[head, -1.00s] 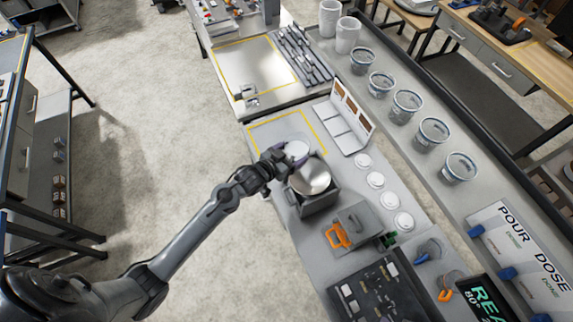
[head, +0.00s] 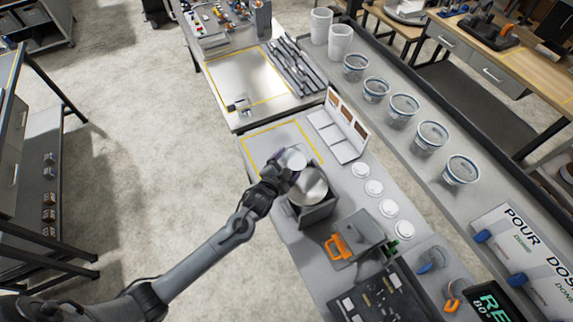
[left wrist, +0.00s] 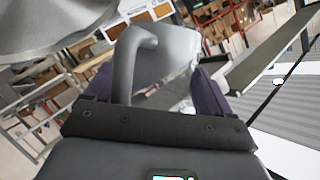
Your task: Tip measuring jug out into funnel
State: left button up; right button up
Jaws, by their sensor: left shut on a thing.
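The pale measuring jug (head: 293,158) is in my left gripper (head: 279,160), just behind the funnel in the head view. In the left wrist view the jug (left wrist: 172,50) has its curved handle between the two purple fingers of the gripper (left wrist: 153,90), which is shut on it. The jug looks tilted; its contents are hidden. The funnel (head: 309,186) is a wide round metal bowl set in a dark grey box. Its metal rim fills the upper left of the left wrist view (left wrist: 50,22). The jug is beside the rim, above the bench. My right gripper is not in view.
A grey box with an orange handle (head: 338,246) stands in front of the funnel. Several white discs (head: 374,187) lie to its right. Several clear tubs (head: 404,107) line the rear shelf. The yellow-outlined bench area (head: 262,142) is clear.

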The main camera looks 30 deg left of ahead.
pick_arm(q)
jog(key=m+b, duration=0.1)
jog(key=f+m+y+b, duration=0.1)
jog(key=b, duration=0.1)
jog(key=shift+d+f+m+t, duration=0.25)
jog(key=shift+d+m+t, duration=0.05)
jog(key=shift+d+t, duration=0.1)
jog(key=shift+s+d+r+m, duration=0.15)
jog(key=shift+d+m, duration=0.1)
jog(key=shift+m, duration=0.15)
jog(key=m, duration=0.1)
jog(key=d+m+t+y, duration=0.1)
jog(key=m, duration=0.1)
jog(key=shift+s+d+t, duration=0.1)
jog(key=shift+d+t, duration=0.2)
jog(key=shift+s+d+r+m+t, duration=0.1)
jog(key=shift+d+m+t, duration=0.25)
jog(key=shift+m, duration=0.5)
jog(key=shift+s+d+m+t, duration=0.1)
jog(key=shift+d+m+t, duration=0.2)
jog(key=shift+m, duration=0.5)
jog(key=shift+s+d+r+m+t, duration=0.1)
jog(key=shift+d+m+t, duration=0.2)
jog(key=shift+m, duration=0.55)
